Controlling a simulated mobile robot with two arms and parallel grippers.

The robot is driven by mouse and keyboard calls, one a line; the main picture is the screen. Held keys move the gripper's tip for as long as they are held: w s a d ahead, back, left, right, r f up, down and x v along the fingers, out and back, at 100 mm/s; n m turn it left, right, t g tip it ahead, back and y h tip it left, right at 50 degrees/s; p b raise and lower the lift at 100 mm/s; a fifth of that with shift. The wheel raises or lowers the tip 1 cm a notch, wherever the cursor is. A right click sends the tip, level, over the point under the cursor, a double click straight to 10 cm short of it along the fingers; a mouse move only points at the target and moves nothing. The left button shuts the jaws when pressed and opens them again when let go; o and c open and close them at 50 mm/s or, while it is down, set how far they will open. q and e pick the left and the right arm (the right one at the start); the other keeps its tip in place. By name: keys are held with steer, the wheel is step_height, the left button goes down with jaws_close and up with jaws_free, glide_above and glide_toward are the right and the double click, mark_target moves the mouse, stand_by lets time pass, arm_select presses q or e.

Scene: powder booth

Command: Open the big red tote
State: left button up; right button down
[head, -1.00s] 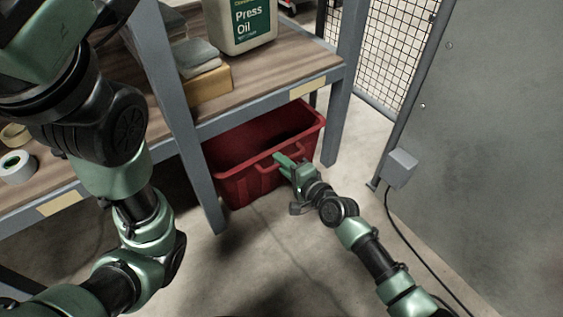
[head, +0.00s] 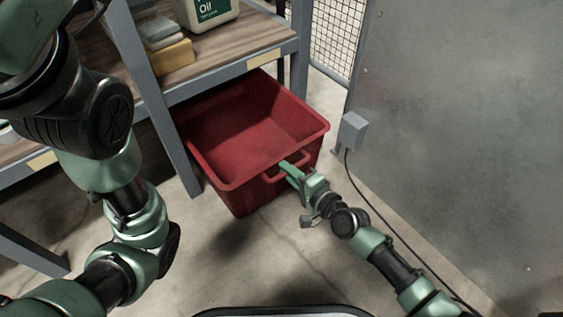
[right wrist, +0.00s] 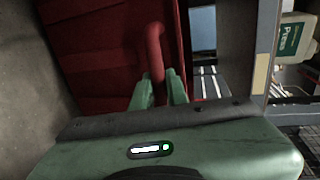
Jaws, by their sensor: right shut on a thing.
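The big red tote (head: 232,187) stands on the floor, partly under the shelf and partly out in front of it. Its top is open and its inside looks empty. Its front handle (head: 292,163) faces me. My right gripper (head: 286,167) is at that handle. In the right wrist view the two green fingers (right wrist: 160,90) are shut on the red handle bar (right wrist: 155,48). My left arm comes in along the left side of the head view, but its gripper is out of the picture.
A grey shelf unit with a wooden top (head: 240,40) stands over the tote's back. Its grey front post (head: 160,110) is close to the tote's left side. A grey box with a cable (head: 352,131) is on the right by a grey panel (head: 460,150). The floor in front is clear.

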steer(key=shift+f+v, duration=0.2)
steer(key=shift+v, duration=0.8)
steer(key=shift+f+v, duration=0.2)
steer(key=shift+v, duration=0.75)
steer(key=shift+s, duration=0.1)
steer(key=c, duration=1.7)
jaws_free()
steer(key=shift+d, duration=0.1)
